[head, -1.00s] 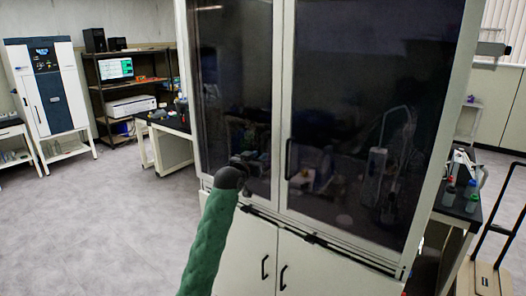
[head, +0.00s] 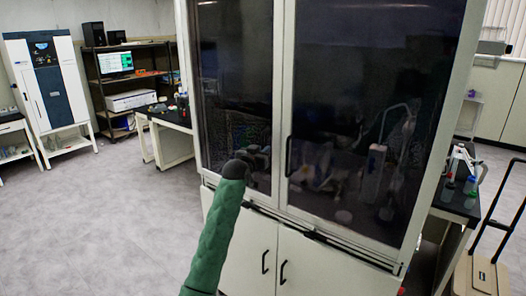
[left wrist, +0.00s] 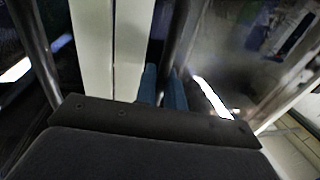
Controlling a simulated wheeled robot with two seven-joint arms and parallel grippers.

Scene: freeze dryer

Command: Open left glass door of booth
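The booth (head: 284,100) is a tall white cabinet with two dark glass doors above and white cupboard doors below. Its left glass door (head: 232,90) looks closed, flush with the frame. My left gripper (head: 262,155) is at the inner edge of this door, partly lost against the dark glass. In the left wrist view, its two blue fingers (left wrist: 162,88) are close together, with the dark bar handle (left wrist: 177,40) of the left door running between them. They appear shut on it. The right glass door's handle (head: 289,157) stands free. My right gripper is out of view.
A black bench (head: 170,121) stands left of the booth, and another dark bench (head: 456,205) with bottles stands to its right. A cart (head: 483,275) is at the far right. Open grey floor (head: 110,220) lies to the left.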

